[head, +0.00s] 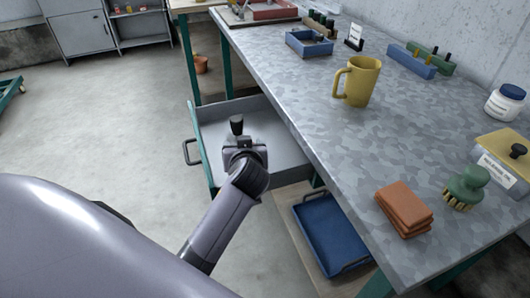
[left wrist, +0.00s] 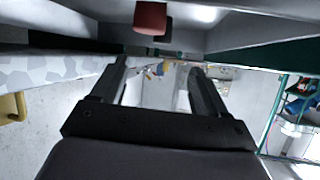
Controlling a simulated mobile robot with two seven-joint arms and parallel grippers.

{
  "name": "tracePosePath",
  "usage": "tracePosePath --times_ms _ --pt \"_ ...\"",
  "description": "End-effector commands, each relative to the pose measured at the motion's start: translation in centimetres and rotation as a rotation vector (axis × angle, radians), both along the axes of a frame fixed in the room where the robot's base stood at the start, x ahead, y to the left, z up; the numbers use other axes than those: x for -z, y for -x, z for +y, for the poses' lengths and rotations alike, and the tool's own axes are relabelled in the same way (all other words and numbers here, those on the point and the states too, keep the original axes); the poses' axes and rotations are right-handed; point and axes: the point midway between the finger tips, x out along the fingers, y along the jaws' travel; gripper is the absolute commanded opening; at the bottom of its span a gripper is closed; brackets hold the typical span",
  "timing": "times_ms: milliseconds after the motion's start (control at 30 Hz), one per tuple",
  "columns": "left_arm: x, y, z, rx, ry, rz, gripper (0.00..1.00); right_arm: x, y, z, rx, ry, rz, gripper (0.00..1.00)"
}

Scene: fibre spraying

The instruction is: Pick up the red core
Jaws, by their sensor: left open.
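The red core (left wrist: 151,17) shows at the top of the left wrist view, against pale grey surfaces that look like the inside of the drawer. It is outside the gap between my fingers and apart from them. I cannot make it out in the head view, where my gripper may hide it. My left gripper (head: 238,135) is over the open grey drawer (head: 283,139) under the workbench. Its two fingers stand wide apart with nothing between them in the left wrist view (left wrist: 160,72). My right gripper is not in view.
The workbench (head: 290,75) edge runs close to the right of my gripper. A yellow mug (head: 362,82), brown blocks (head: 404,207) and a green brush (head: 467,185) stand on it. A blue tray (head: 327,232) lies on the shelf below. The floor to the left is clear.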

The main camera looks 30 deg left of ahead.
Motion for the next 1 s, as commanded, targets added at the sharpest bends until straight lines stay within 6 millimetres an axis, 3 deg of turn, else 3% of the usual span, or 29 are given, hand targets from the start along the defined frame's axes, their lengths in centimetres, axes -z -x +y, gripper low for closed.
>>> tracePosePath --times_ms 200,733,1000 --pt "1.8 0.9 -1.7 -0.031 0.068 0.024 0.74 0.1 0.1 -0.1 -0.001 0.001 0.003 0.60" --pt "4.7 -3.1 1.4 -0.032 0.068 0.025 0.74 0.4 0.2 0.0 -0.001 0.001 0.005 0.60" --pt "5.1 -3.7 1.9 -0.032 0.070 0.025 0.74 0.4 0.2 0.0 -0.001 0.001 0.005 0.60"
